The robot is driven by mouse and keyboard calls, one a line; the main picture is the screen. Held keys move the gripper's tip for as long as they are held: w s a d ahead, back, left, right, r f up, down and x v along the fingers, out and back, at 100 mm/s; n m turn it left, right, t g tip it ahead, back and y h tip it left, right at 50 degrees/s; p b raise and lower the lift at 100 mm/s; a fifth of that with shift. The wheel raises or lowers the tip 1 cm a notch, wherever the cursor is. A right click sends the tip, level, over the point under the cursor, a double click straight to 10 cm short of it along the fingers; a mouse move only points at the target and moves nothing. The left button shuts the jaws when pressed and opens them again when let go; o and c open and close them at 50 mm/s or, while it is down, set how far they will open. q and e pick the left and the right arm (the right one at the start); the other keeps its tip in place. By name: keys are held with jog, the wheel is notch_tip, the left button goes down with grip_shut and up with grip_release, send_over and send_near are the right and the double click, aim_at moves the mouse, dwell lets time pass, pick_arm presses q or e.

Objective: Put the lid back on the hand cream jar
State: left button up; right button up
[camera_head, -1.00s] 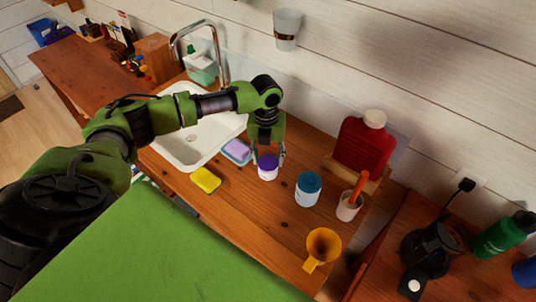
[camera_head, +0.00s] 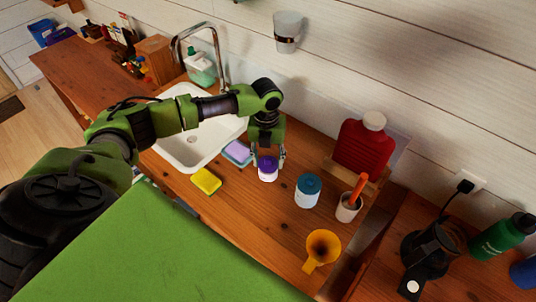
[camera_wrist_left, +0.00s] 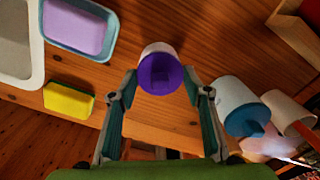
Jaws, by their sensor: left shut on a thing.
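The hand cream jar, white (camera_head: 268,176), stands upright on the wooden counter to the right of the sink. A purple lid (camera_head: 267,163) is on top of its mouth; I cannot tell if it is fully seated. My left gripper (camera_head: 267,159) reaches down from above and is shut on the purple lid, with a finger on each side. In the left wrist view the lid (camera_wrist_left: 163,76) lies between the fingertips (camera_wrist_left: 161,88), with a strip of the white jar (camera_wrist_left: 155,48) showing behind it. My right gripper is not in view.
A white jar with a blue lid (camera_head: 307,186) stands to the right, near a cup with an orange handle (camera_head: 348,208) and a yellow funnel (camera_head: 322,247).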

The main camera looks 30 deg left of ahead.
pick_arm(q)
jog(key=o, duration=0.9)
jog(key=shift+c, duration=0.2)
jog(key=shift+o, duration=0.4)
jog(key=o, duration=0.4)
jog(key=shift+r+p, duration=3.45)
jog(key=shift+r, duration=0.05)
jog(key=shift+c, duration=0.4)
